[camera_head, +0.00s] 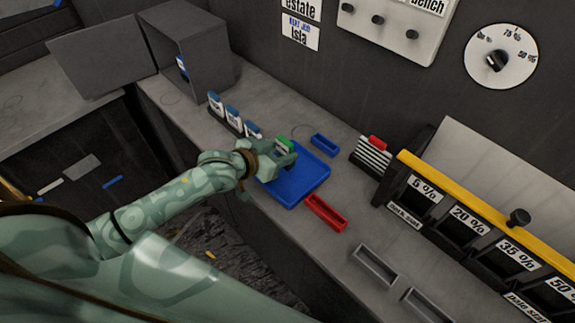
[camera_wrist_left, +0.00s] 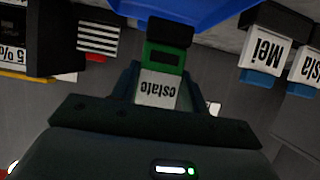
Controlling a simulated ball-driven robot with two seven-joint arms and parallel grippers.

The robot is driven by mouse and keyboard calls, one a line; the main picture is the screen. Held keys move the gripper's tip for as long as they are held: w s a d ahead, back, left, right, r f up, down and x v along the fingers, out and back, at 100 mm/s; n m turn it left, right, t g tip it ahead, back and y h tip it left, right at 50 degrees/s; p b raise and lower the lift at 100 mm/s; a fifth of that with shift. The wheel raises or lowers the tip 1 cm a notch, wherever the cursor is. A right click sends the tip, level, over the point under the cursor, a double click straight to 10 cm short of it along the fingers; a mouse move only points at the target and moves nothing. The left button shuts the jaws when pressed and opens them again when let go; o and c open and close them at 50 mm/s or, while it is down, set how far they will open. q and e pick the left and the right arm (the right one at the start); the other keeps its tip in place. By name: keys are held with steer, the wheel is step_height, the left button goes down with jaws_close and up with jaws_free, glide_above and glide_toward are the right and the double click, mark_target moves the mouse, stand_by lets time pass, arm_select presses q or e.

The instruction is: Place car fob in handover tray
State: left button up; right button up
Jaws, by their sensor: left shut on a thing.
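The car fob (camera_wrist_left: 163,58) is green with a dark end and a white label reading "estate". It is held between the fingers of my left gripper (camera_wrist_left: 158,92) in the left wrist view. In the head view a bit of the green fob (camera_head: 285,142) shows beside my left gripper (camera_head: 281,157), over the far left part of the blue tray (camera_head: 303,181). The blue tray also shows at the top of the left wrist view (camera_wrist_left: 180,8), just beyond the fob. I cannot tell whether the fob touches the tray. My right gripper is not in view.
Several labelled fobs (camera_head: 232,114) stand in a row left of the tray. A small blue bin (camera_head: 324,144) and a red bin (camera_head: 326,212) sit close to it. A striped block (camera_head: 372,153) and a yellow-topped rack (camera_head: 470,215) stand to the right.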

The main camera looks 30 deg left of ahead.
arm_select(q)
steer(key=shift+w+d+f, duration=0.25)
steer(key=shift+d+f, duration=0.15)
steer(key=shift+f, duration=0.2)
steer(key=f, duration=0.1)
steer(key=f+b, duration=0.1)
steer(key=f, duration=0.2)
steer(key=shift+w+d+b, duration=0.15)
steer(key=shift+d+b, duration=0.2)
steer(key=shift+r, duration=0.1)
steer(key=o, duration=1)
steer(key=shift+s+a+r, duration=0.1)
steer(key=shift+s+r, duration=0.05)
steer(key=shift+s, duration=0.1)
steer(key=p+v, duration=0.3)
steer(key=v, duration=0.8)
steer(key=shift+s+a+r, duration=0.1)
steer(key=shift+s+r, duration=0.05)
steer(key=shift+s, duration=0.05)
